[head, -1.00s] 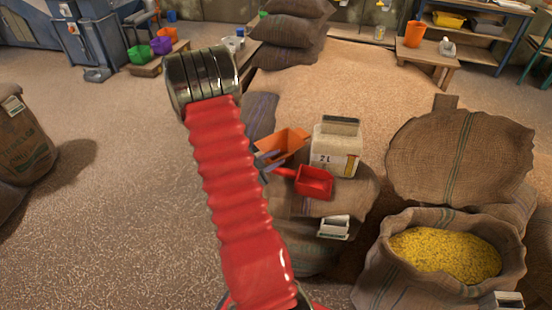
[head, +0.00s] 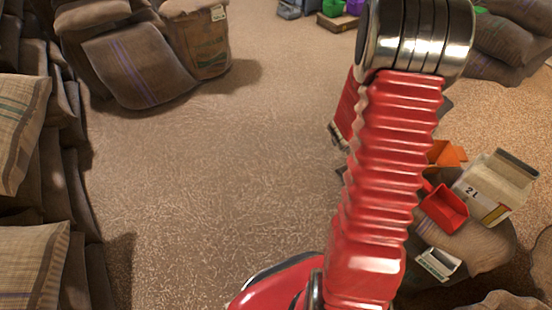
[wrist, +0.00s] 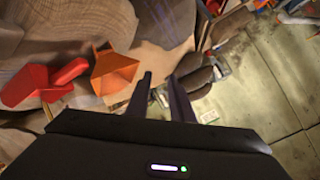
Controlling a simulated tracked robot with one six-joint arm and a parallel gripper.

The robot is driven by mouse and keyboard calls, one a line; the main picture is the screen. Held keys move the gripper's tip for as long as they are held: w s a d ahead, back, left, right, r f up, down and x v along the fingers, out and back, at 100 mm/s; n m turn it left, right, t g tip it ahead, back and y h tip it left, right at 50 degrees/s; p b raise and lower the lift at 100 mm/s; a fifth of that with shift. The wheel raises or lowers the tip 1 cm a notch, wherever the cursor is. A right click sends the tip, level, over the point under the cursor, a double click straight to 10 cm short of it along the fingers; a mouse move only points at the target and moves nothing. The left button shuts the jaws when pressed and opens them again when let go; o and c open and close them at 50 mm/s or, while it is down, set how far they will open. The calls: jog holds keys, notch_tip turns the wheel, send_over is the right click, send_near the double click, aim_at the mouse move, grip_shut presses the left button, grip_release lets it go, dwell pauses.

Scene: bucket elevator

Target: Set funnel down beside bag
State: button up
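The orange funnel (head: 447,155) lies on a full burlap bag (head: 480,250) at the right of the head view, partly hidden by my arm. In the wrist view the funnel (wrist: 113,72) is left of my gripper (wrist: 159,80), beside the left finger and not between the fingers. The two dark fingers stand apart with nothing visible held between them. My gripper is mostly hidden behind my arm in the head view. Which bag the task means, I cannot tell.
Stacked sacks (head: 35,150) line the left edge, more sacks (head: 140,65) stand at the back. The floor (head: 230,170) between is clear.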

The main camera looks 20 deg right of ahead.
jog(key=w+a+r+n+t+y, duration=0.35)
jog(key=w+a+r, duration=0.25)
jog(key=a, duration=0.4)
jog(key=w+a+r+n+t+y, duration=0.3)
jog(key=w+a+r+n, duration=0.25)
jog(key=a, duration=0.45)
jog(key=s+a+r+n+y, duration=0.1)
jog(key=a+r+n+y, duration=0.15)
jog(key=a, duration=0.45)
jog(key=s+a+r+n+y, duration=0.2)
jog(key=a+r+n, duration=0.15)
jog(key=a, duration=0.45)
jog(key=s+a+r+n+g, duration=0.1)
jog(key=s+a+n, duration=0.2)
jog(key=s, duration=0.3)
jog(key=s+a+n+g, duration=0.1)
jog(key=s+a+n, duration=0.2)
jog(key=s, duration=0.4)
jog(key=s+a+r+n+g+y, duration=0.1)
jog(key=s+a+n, duration=0.2)
jog(key=s, duration=0.3)
jog(key=shift+s+a+r, duration=0.2)
jog(key=shift+a+r, duration=0.1)
jog(key=shift+a, duration=0.3)
jog(key=shift+g, duration=0.25)
